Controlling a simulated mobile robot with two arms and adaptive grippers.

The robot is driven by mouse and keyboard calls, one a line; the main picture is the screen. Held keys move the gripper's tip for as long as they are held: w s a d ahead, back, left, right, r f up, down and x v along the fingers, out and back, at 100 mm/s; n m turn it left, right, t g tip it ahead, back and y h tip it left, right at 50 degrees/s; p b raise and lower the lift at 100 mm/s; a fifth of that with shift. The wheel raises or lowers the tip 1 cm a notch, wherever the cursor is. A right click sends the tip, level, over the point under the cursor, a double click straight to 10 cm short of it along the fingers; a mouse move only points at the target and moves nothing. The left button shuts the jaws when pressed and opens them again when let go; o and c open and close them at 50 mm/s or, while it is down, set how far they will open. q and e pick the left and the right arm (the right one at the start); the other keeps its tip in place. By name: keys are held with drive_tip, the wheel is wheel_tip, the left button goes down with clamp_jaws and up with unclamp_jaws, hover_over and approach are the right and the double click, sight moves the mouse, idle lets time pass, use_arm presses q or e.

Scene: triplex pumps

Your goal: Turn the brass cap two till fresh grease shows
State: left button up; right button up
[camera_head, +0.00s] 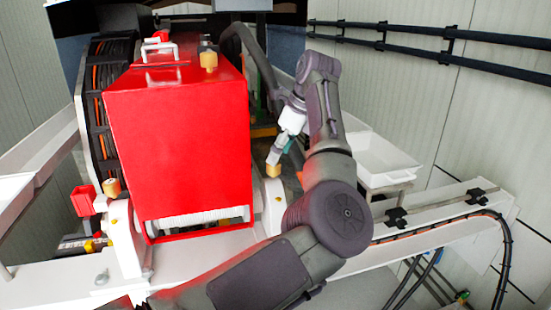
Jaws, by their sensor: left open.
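Several brass caps show around the red pump housing (180,140). One brass cap (208,61) stands on its top edge, one brass cap (112,187) sits at its lower left, and one brass cap (273,170) sits on the white bearing block at its lower right. I cannot tell which is cap two. My left gripper (279,150) is open and points down just above the lower right cap. The fingers are small and partly hidden by my arm, so contact is unclear. No fresh grease is visible. My right gripper is not in view.
A white tray (382,160) stands to the right of my arm. A white beam (435,222) with black clamps and cables runs along the right. A black hose (262,62) curves behind the housing. Dark pipes (420,51) run along the wall. A ribbed drum (103,85) stands left.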

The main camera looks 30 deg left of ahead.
use_arm(q)
drive_tip(key=shift+p+x, duration=0.3)
drive_tip(key=shift+x, duration=1.4)
drive_tip(key=c, duration=1.1)
drive_tip(key=m+b, duration=0.1)
drive_tip(key=m+t+b, duration=0.1)
drive_tip(key=b, duration=0.1)
drive_tip(key=shift+s+f+m, duration=0.1)
drive_tip(key=shift+f+m, duration=0.15)
drive_tip(key=shift+m, duration=0.15)
drive_tip(key=shift+c, duration=0.2)
drive_tip(key=shift+r+m+t+b, duration=0.2)
drive_tip(key=shift+m+t+b, duration=0.2)
drive_tip(key=shift+m+b, duration=0.55)
drive_tip(key=shift+r, duration=0.1)
drive_tip(key=o, duration=1.1)
